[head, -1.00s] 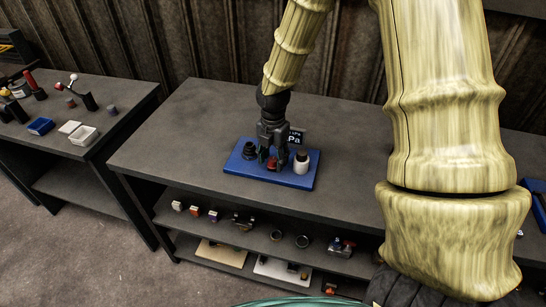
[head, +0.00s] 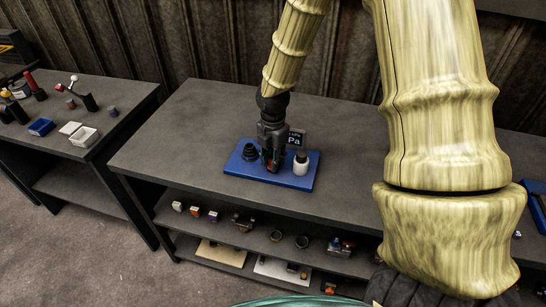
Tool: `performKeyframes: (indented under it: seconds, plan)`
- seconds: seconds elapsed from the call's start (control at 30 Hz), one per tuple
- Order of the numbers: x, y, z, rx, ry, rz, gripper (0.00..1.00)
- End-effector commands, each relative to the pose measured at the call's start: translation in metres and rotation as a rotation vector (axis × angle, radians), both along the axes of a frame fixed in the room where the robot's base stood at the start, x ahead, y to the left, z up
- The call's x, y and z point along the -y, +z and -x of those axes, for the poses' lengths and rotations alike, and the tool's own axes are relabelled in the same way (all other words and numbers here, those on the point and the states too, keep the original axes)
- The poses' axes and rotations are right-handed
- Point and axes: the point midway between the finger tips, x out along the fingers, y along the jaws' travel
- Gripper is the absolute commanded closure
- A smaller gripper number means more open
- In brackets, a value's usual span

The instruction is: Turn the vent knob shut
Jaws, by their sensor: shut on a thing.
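A blue base plate (head: 299,181) lies on the dark workbench. It carries a black stepped part (head: 249,152) at the left, a white cylinder with a dark top (head: 301,163) at the right, and a small dark display (head: 295,138) with "Pa" on it behind. My gripper (head: 271,166) points down at the middle of the plate, between the black part and the white cylinder. It is shut on the red knob (head: 269,168), of which only a small bit of red shows between the fingers. The knob's turn angle is hidden.
The workbench top (head: 185,125) is clear around the plate. Shelves below hold several small parts. A second table (head: 110,125) at the left holds a white tray (head: 84,136), a blue box (head: 41,127) and other small items. A ribbed wall stands behind.

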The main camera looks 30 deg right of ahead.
Motion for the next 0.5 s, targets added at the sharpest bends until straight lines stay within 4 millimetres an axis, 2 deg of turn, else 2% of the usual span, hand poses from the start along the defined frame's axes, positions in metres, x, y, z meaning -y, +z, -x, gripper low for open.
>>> performKeyframes:
  seconds: [0.5]
  plan:
    - [-0.0009, 0.0023, 0.0000, -0.003, -0.469, 0.000, 0.99]
